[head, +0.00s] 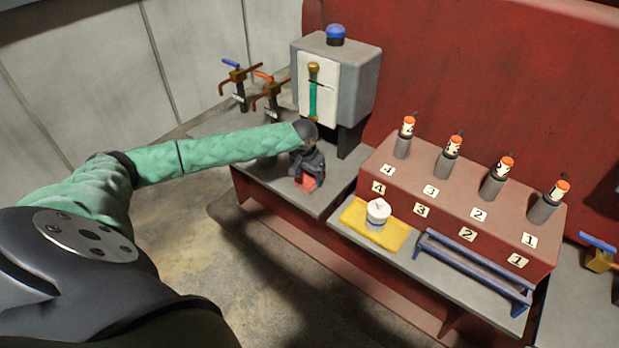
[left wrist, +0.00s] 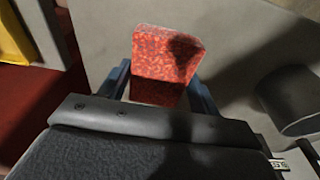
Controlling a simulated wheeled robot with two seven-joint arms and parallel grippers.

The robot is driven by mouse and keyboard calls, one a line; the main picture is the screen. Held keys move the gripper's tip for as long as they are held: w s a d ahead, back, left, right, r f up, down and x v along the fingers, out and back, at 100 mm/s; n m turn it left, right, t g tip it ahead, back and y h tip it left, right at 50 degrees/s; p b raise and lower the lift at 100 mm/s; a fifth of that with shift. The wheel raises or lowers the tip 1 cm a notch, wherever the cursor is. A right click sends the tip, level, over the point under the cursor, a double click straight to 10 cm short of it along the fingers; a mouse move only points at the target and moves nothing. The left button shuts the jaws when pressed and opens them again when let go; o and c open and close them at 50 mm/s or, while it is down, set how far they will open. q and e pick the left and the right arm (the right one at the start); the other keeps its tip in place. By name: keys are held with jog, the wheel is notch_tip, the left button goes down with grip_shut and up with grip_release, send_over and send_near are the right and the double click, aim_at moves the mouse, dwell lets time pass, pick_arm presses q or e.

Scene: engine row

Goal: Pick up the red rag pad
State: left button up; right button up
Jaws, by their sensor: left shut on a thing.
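The red rag pad (head: 306,182) is at the left part of the grey ledge (head: 335,192) in the head view, below the grey tank. It shows as a speckled red block in the left wrist view (left wrist: 167,57). My left gripper (head: 307,172) comes down over it from above and is shut on it, with a finger on each side. The gripper hides the pad's upper part in the head view. I cannot tell whether the pad touches the ledge. My right gripper is in neither view.
A grey tank (head: 361,85) with a blue cap stands behind my left gripper. Two valves (head: 238,85) are to its left. A yellow tray (head: 358,223) holding a white-topped jar (head: 378,211) and a blue rail (head: 470,265) are to the right, before a red block (head: 400,165) with numbered plugs.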

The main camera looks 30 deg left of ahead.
aim_at(309, 176)
pick_arm(q)
jog(key=shift+r, duration=0.4)
notch_tip(309, 176, up, 8)
jog(key=b, duration=0.3)
jog(key=shift+f, duration=0.25)
jog(key=shift+r, duration=0.75)
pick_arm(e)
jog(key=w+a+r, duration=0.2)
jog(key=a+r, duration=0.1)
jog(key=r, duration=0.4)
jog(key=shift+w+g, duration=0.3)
